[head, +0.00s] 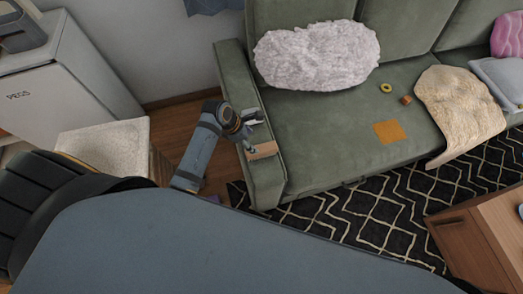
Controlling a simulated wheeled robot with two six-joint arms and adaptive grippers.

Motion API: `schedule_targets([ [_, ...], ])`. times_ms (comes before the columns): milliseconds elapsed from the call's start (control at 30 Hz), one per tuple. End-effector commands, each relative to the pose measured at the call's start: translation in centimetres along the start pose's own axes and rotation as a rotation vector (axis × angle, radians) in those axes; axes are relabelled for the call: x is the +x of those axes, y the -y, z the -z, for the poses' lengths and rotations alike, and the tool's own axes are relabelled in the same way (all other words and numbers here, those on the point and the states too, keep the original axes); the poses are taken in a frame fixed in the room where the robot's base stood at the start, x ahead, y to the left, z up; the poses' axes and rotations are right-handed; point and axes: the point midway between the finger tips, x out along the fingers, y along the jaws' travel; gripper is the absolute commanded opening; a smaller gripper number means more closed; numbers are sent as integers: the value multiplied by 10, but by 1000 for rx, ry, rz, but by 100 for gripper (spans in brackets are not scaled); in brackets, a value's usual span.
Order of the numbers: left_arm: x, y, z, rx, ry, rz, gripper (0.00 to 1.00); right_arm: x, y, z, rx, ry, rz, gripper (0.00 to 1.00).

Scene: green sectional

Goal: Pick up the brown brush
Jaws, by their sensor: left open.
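A small light-brown block-like thing, which looks like the brown brush (263,150), lies on the arm of the green sofa (233,68). Its bristles cannot be made out. My left gripper (255,134) is open above the sofa arm, right beside the brush. Its lower finger overlaps the near left end of the brush in the picture; I cannot tell whether they touch. My right gripper is not in view.
A fluffy white pillow (316,55), a yellow ring (386,88), a small brown block (406,100), an orange cloth (389,131) and a cream throw (450,105) are on the sofa. A wooden table (478,240) stands at lower right. A white cabinet (75,75) stands left.

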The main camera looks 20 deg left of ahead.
Motion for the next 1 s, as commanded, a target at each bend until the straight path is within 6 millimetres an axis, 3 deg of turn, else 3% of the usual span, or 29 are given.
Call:
schedule_targets([
  [133,9,0,0,-7,0,2,69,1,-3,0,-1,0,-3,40],
  [333,44,0,0,-6,0,1,69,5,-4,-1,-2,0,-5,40],
  [567,54,0,0,-3,0,-1,69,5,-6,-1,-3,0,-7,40],
  [833,96,5,1,-3,-1,2,69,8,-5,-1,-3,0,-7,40],
  [1000,105,4,1,-2,-1,-1,69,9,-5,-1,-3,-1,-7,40],
])
